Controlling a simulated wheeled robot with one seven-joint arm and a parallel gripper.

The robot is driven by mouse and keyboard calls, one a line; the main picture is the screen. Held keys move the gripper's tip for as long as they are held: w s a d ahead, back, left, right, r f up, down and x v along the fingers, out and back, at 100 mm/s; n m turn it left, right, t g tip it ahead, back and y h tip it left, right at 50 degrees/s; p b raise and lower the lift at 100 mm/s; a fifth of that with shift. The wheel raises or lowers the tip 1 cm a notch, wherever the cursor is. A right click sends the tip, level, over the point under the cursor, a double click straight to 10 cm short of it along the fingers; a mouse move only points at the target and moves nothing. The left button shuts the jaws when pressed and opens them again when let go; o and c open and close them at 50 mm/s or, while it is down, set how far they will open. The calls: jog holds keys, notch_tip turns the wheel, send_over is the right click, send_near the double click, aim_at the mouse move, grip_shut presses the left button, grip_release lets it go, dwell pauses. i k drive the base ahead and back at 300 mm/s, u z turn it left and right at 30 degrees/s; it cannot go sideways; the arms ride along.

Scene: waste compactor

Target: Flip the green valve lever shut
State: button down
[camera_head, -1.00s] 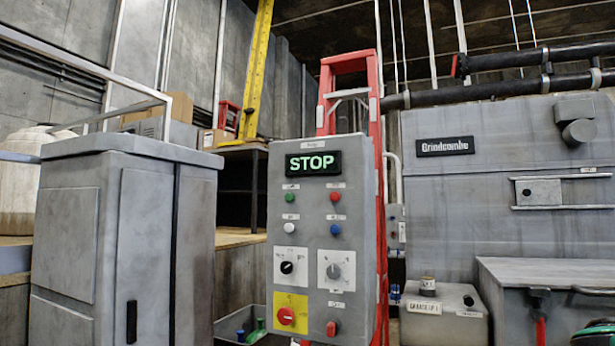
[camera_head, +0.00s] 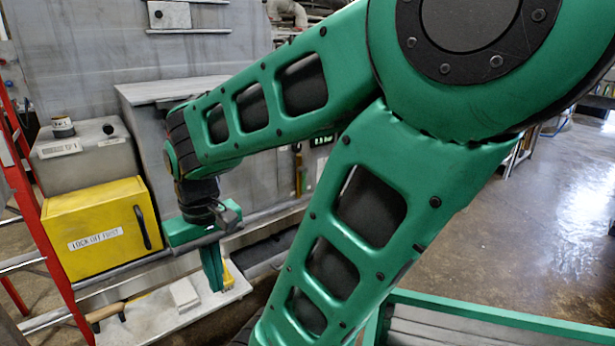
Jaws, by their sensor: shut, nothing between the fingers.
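My gripper (camera_head: 214,282) is shut and empty. Its green fingers point down above the pale ledge (camera_head: 150,318), right of the yellow box. A small yellow piece (camera_head: 232,272) shows right beside the fingertips; I cannot tell whether they touch. I cannot make out a green valve lever; my green arm covers much of the middle and right of the view. Any lever behind my arm or fingers is hidden.
A yellow box (camera_head: 98,232) marked "LOCK OFF FIRST" has a dark handle. A grey box (camera_head: 85,160) stands behind it. A red ladder (camera_head: 38,225) is at the left. A white block (camera_head: 184,294) lies on the ledge. A green-rimmed container (camera_head: 470,318) is at lower right; open floor lies beyond.

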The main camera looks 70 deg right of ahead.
aim_at(302, 170)
jog(key=z, duration=2.15)
jog(key=k, duration=0.5)
jog(key=z, duration=0.45)
jog(key=i, duration=0.75)
jog(key=u, duration=0.35)
